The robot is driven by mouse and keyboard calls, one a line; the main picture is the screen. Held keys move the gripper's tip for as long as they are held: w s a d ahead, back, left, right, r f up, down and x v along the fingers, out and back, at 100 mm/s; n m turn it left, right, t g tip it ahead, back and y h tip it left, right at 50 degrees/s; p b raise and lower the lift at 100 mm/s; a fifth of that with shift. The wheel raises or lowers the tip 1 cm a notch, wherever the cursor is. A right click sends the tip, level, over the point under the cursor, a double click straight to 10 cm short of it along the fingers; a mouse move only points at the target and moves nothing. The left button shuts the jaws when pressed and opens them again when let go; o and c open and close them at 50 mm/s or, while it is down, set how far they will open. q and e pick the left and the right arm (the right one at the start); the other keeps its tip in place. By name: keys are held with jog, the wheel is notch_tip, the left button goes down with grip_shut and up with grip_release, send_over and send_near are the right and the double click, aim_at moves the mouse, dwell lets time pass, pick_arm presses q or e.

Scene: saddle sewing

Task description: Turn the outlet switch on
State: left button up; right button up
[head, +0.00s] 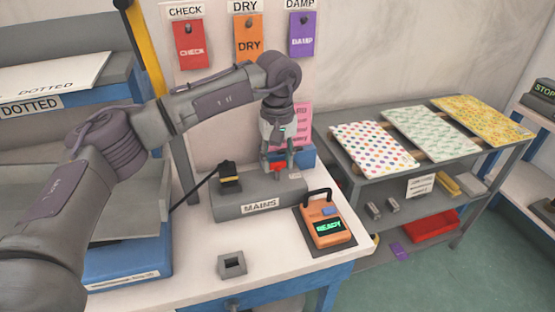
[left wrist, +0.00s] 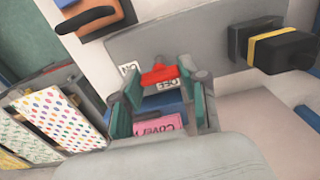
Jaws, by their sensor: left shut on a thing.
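The grey outlet box marked MAINS (head: 262,206) sits on the white bench, with a red switch (head: 278,168) near its right end. My left gripper (head: 277,160) points down at the switch. In the left wrist view the red switch (left wrist: 158,75) lies between the fingertips of my left gripper (left wrist: 160,84), which is shut on it. A small white label with lettering is beside the switch, partly hidden by the fingers. Whether the switch is on or off cannot be read. My right gripper is out of view.
A black plug with a yellow band (head: 229,178) stands in the box's left part, its cord running left. An orange meter reading READY (head: 328,226) lies front right. A small grey block (head: 232,264) lies near the bench front. A shelf with patterned sheets (head: 430,135) stands right.

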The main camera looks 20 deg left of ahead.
aim_at(278, 162)
pick_arm(q)
jog(key=o, duration=1.1)
jog(key=shift+o, duration=0.2)
notch_tip(278, 162, up, 12)
